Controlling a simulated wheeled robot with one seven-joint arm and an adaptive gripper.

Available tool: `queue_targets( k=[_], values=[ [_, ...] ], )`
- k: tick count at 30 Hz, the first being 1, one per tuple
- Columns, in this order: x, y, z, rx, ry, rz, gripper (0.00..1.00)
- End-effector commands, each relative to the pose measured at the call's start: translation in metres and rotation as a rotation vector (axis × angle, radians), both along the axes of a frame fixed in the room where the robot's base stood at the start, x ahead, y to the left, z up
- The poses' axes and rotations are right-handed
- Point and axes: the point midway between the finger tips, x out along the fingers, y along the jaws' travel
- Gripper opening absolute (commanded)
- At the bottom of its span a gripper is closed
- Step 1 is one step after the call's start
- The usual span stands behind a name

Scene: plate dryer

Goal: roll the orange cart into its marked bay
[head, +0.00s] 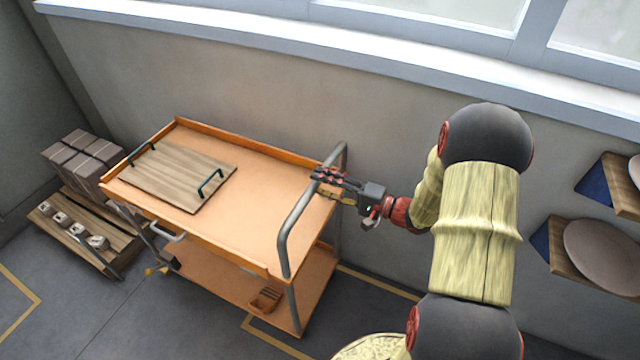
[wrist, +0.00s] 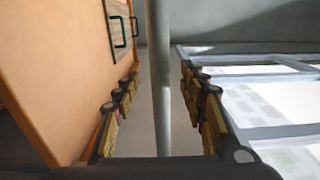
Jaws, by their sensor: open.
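The orange cart (head: 255,200) stands against the wall, with a top deck, a lower shelf (head: 215,280) and a grey tubular push handle (head: 298,222) at its right end. A wooden tray (head: 180,178) with dark green handles lies on the top deck. My gripper (head: 325,178) is at the handle's upper part. In the wrist view the handle bar (wrist: 160,80) runs between the two open fingers, with a gap on each side. Yellow floor lines (head: 265,335) show near the cart's right end and at the lower left; which one marks the bay I cannot tell.
A low wooden pallet (head: 90,235) with stacked grey boxes (head: 80,155) and small items stands left of the cart. Wall shelves with plates (head: 605,255) are at the right. A window runs above. Floor in front of the cart is clear.

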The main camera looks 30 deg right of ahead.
Motion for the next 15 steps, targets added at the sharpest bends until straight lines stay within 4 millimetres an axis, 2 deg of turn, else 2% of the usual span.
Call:
queue_targets(
  k=[6,15],
  values=[
    [0.016,0.012,0.000,-0.002,-0.001,0.000,0.42],
    [0.018,0.013,0.001,-0.002,-0.001,-0.001,0.42]
  ],
)
